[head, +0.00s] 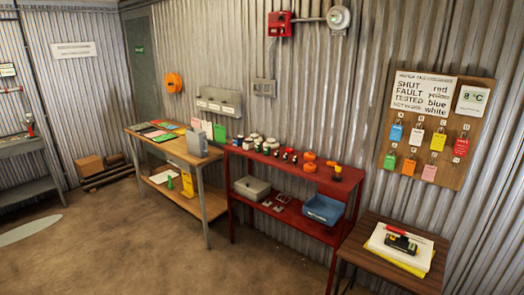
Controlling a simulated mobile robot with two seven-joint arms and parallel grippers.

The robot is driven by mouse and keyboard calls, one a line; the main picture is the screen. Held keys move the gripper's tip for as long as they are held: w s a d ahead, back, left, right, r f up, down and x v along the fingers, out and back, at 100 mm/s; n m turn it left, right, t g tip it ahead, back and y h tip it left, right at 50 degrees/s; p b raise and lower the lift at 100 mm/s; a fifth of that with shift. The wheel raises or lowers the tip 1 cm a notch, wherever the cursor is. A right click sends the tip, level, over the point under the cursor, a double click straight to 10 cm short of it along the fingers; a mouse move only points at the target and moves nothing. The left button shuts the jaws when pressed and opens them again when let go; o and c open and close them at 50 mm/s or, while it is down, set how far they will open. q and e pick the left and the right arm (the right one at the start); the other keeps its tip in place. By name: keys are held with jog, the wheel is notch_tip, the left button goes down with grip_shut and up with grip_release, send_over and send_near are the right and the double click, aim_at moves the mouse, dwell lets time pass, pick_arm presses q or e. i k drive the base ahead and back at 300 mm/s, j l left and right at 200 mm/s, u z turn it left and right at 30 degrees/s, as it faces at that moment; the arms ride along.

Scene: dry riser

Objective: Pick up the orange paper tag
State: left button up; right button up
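An orange paper tag (408,168) hangs in the lower row of the wooden tag board (455,178) on the right wall. It is between a green tag (389,162) and a pink tag (429,173). Above it hang a blue tag (396,133), a white tag (416,137), a yellow tag (438,142) and a red tag (461,148). Neither of my grippers shows in the head view.
A small brown table (368,262) with papers and a dark device (401,243) stands below the board. Left of it is a red shelf table (290,171) with jars and a blue bin (324,208), then a wooden bench (215,160). The front-left floor is open.

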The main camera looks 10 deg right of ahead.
aim_at(408, 166)
jog(key=i+z, duration=0.15)
jog(key=z, duration=0.25)
jog(key=i+z, duration=0.2)
jog(key=z, duration=0.2)
jog(key=i+z, duration=0.15)
jog(key=z, duration=0.3)
jog(key=i+j+z, duration=0.1)
jog(key=z, duration=0.3)
jog(key=i+j+z, duration=0.15)
jog(key=z, duration=0.25)
jog(key=i+j+z, duration=0.25)
jog(key=z, duration=0.2)
jog(key=i+j+z, duration=0.2)
jog(key=j+z, duration=0.2)
jog(key=l, duration=0.1)
